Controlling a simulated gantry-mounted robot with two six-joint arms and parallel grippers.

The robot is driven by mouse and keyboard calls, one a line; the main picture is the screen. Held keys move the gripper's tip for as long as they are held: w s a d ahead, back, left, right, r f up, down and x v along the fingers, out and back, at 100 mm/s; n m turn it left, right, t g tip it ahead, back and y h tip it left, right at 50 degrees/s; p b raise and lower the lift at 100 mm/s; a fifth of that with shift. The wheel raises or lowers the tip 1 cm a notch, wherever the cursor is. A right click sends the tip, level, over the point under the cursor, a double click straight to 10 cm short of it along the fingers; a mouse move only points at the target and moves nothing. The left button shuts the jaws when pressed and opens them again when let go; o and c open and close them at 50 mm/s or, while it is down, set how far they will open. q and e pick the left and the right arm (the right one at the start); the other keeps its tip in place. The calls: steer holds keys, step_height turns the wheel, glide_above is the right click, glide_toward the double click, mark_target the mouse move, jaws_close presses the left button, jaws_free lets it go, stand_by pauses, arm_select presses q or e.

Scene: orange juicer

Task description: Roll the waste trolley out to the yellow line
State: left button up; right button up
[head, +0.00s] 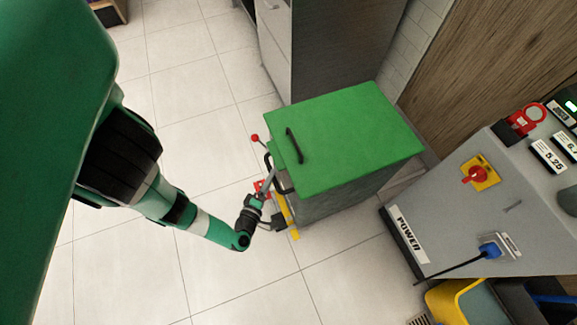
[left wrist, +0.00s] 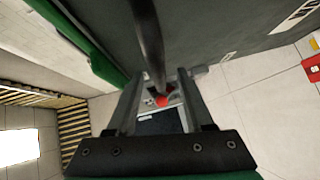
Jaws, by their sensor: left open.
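The waste trolley (head: 350,135) has a bright green lid and a grey body. It stands beside the cabinet, with a black handle (head: 270,165) on its left side. My left gripper (head: 272,182) is at that handle, low on the trolley's near-left side. In the left wrist view my left gripper (left wrist: 158,82) is open, and a dark bar that looks like the handle (left wrist: 149,40) runs between its fingers. I cannot tell whether they touch. My right gripper is out of view.
A dark cabinet (head: 330,45) stands behind the trolley. A grey machine with a POWER label (head: 408,234) is at the right, with a blue plug (head: 490,250) and cable. A yellow bin (head: 450,303) is below it. Tiled floor (head: 190,85) to the left is clear.

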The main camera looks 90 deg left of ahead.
arm_select(q)
steer(key=p+v, duration=0.4)
steer(key=v, duration=0.5)
steer(key=shift+s+d, duration=0.25)
steer(key=shift+d, duration=0.1)
steer(key=shift+a+r, duration=0.1)
stand_by(0.3)
